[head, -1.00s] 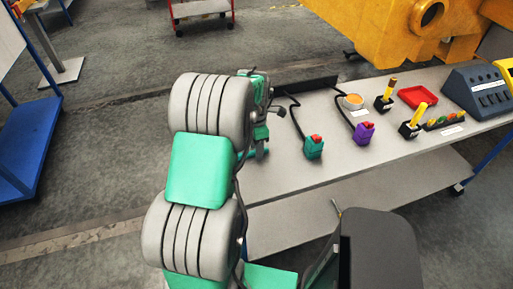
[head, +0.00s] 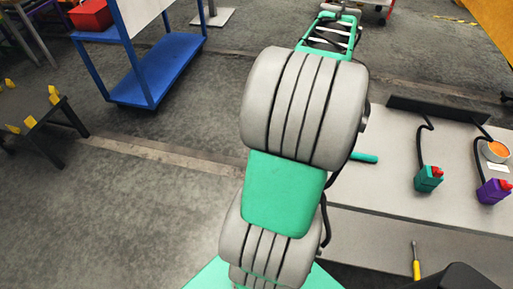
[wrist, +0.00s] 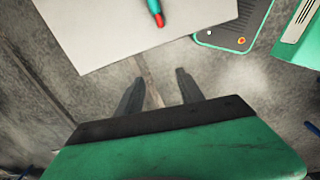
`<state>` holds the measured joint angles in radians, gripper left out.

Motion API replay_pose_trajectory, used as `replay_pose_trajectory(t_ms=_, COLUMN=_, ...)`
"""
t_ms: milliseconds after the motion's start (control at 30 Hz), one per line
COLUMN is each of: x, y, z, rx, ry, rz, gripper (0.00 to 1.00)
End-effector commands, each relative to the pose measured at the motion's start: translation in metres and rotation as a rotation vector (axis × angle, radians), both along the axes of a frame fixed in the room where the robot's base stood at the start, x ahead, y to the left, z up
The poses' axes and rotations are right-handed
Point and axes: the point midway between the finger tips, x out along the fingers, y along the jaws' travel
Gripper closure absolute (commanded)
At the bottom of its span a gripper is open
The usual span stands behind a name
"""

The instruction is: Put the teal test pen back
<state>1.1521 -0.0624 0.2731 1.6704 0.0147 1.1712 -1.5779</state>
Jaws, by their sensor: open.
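The teal test pen (head: 363,158) appears in the head view as a short teal rod on the grey table (head: 385,205), partly hidden behind my arm. In the wrist view a teal pen with a red end (wrist: 155,10) lies close to the edge of a pale surface, cut off by the top of the picture. My gripper (wrist: 158,88) is open and empty, with its fingers over bare floor, apart from the pen. A teal block with a red top (head: 429,178) and a black cable stands on the table to the right of the pen.
A purple block (head: 493,190) and an orange-topped round dish (head: 495,151) stand at the right. A yellow-handled screwdriver (head: 416,268) lies on the lower shelf. A blue cart (head: 160,70) stands at the back left.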

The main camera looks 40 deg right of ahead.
Motion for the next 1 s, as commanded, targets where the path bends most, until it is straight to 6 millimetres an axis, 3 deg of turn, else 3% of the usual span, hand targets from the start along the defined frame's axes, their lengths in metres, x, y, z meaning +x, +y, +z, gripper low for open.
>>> replay_pose_trajectory(t_ms=33, x=0.043, y=0.041, z=0.007, rx=-0.021, ry=-0.027, rz=-0.008, gripper=0.55)
replay_pose_trajectory(t_ms=100, x=0.086, y=0.101, z=0.012, rx=-0.035, ry=-0.076, rz=-0.064, gripper=0.55)
replay_pose_trajectory(t_ms=167, x=0.114, y=0.157, z=0.014, rx=-0.036, ry=-0.125, rz=-0.112, gripper=0.55)
replay_pose_trajectory(t_ms=200, x=0.126, y=0.195, z=0.014, rx=-0.029, ry=-0.161, rz=-0.144, gripper=0.55)
replay_pose_trajectory(t_ms=300, x=0.138, y=0.287, z=0.009, rx=0.017, ry=-0.244, rz=-0.225, gripper=0.55)
replay_pose_trajectory(t_ms=400, x=0.130, y=0.356, z=0.000, rx=0.082, ry=-0.301, rz=-0.297, gripper=0.55)
replay_pose_trajectory(t_ms=433, x=0.127, y=0.371, z=-0.003, rx=0.100, ry=-0.313, rz=-0.314, gripper=0.55)
replay_pose_trajectory(t_ms=500, x=0.119, y=0.395, z=-0.008, rx=0.134, ry=-0.329, rz=-0.347, gripper=0.55)
replay_pose_trajectory(t_ms=600, x=0.114, y=0.409, z=-0.013, rx=0.158, ry=-0.337, rz=-0.375, gripper=0.55)
replay_pose_trajectory(t_ms=833, x=0.114, y=0.409, z=-0.013, rx=0.159, ry=-0.335, rz=-0.381, gripper=0.55)
replay_pose_trajectory(t_ms=1000, x=0.114, y=0.409, z=-0.013, rx=0.158, ry=-0.335, rz=-0.381, gripper=0.64)
